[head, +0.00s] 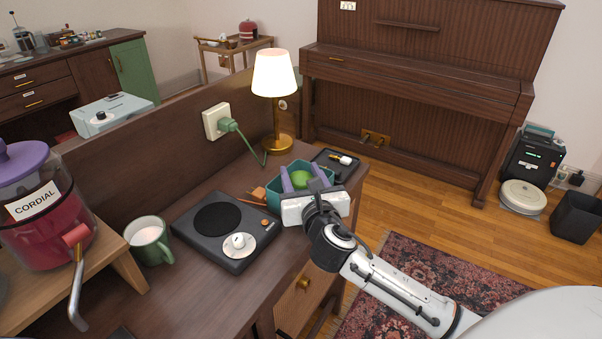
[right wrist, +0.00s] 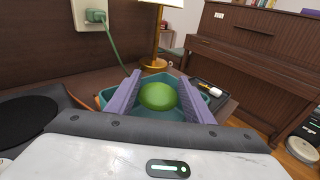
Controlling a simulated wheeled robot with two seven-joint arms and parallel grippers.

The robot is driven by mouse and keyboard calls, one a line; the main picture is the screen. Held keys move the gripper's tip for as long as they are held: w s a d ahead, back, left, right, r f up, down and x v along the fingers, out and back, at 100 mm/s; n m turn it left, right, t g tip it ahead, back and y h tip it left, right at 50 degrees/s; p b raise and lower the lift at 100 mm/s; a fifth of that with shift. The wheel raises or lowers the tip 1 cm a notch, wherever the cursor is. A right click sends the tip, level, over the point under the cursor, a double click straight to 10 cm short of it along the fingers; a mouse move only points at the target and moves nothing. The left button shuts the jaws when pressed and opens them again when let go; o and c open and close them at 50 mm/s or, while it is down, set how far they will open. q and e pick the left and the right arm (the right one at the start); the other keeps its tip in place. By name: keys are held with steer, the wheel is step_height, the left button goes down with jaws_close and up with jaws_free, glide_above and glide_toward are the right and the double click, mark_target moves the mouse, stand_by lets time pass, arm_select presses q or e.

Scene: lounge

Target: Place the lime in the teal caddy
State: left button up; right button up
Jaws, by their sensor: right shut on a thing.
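The green lime (head: 299,179) is between the purple fingers of my right gripper (head: 300,180), which is shut on it. In the right wrist view the lime (right wrist: 158,96) sits between the two fingers (right wrist: 160,95). The teal caddy (head: 274,200) is on the wooden cabinet top, near its right end. In the right wrist view the lime appears over the opening of the teal caddy (right wrist: 150,113), with caddy walls showing around it. I cannot tell whether the lime touches the caddy's floor. My left gripper is not in view.
A black device with a round pad (head: 226,230) lies left of the caddy. A lit lamp (head: 273,80) stands behind it, and a dark tray (head: 338,165) lies behind right. A green plug cord (head: 250,145) hangs nearby. A green mug (head: 149,241) and cordial dispenser (head: 45,215) stand left.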

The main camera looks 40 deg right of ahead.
steer(key=o, duration=1.1)
steer(key=shift+s+f, duration=0.1)
steer(key=shift+f, duration=0.4)
steer(key=shift+c, duration=0.2)
steer(key=shift+a, duration=0.1)
steer(key=shift+r, duration=0.2)
steer(key=r+v, duration=0.1)
steer(key=v, duration=1.1)
steer(key=shift+r, duration=0.2)
